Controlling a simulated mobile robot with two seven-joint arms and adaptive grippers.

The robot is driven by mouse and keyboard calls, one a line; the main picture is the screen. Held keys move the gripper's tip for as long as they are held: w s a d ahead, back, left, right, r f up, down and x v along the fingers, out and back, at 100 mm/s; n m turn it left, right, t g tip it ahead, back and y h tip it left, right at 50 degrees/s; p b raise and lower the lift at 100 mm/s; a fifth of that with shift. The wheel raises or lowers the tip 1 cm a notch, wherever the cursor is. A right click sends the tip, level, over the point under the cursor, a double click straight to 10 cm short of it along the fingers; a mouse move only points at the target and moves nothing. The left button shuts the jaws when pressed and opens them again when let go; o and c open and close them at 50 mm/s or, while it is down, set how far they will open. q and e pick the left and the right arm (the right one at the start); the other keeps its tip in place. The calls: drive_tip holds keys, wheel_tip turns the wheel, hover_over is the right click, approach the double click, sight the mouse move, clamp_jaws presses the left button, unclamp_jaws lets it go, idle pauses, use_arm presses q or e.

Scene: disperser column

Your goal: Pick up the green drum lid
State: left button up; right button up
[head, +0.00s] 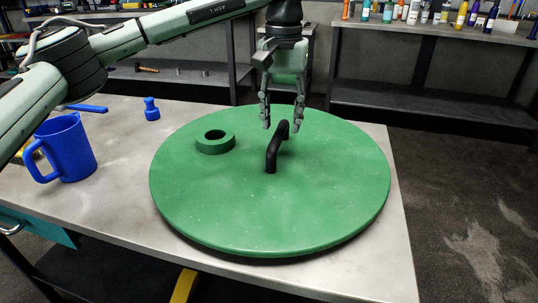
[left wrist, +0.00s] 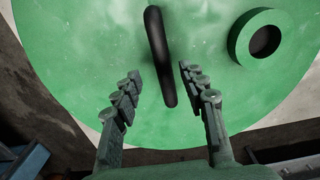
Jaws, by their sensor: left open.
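The green drum lid (head: 270,205) is a large round disc lying flat on the grey workbench. A black bent handle (head: 272,155) stands up at its middle, and a green ring-shaped collar (head: 215,142) sits on its far left part. My left gripper (head: 282,114) is open and empty, pointing down above the lid just behind the handle. In the left wrist view the lid (left wrist: 80,60) fills most of the picture. The handle (left wrist: 159,55) runs lengthwise, its near end showing between the open fingertips (left wrist: 158,80). Contact is not visible. My right gripper is not in view.
A blue jug (head: 68,148) and a small blue bottle-like piece (head: 151,109) stand on the workbench (head: 130,215) left of the lid. The lid's right edge lies close to the bench edge. Shelves with bottles (head: 435,30) stand behind, across the floor.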

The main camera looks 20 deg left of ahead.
sight(279, 131)
use_arm(q)
drive_tip(key=f, duration=0.4)
drive_tip(key=shift+a+f, duration=0.25)
drive_tip(key=shift+f, duration=0.15)
drive_tip(key=shift+c, duration=0.3)
clamp_jaws()
drive_tip(key=shift+w+r, duration=0.1)
drive_tip(key=shift+r, duration=0.1)
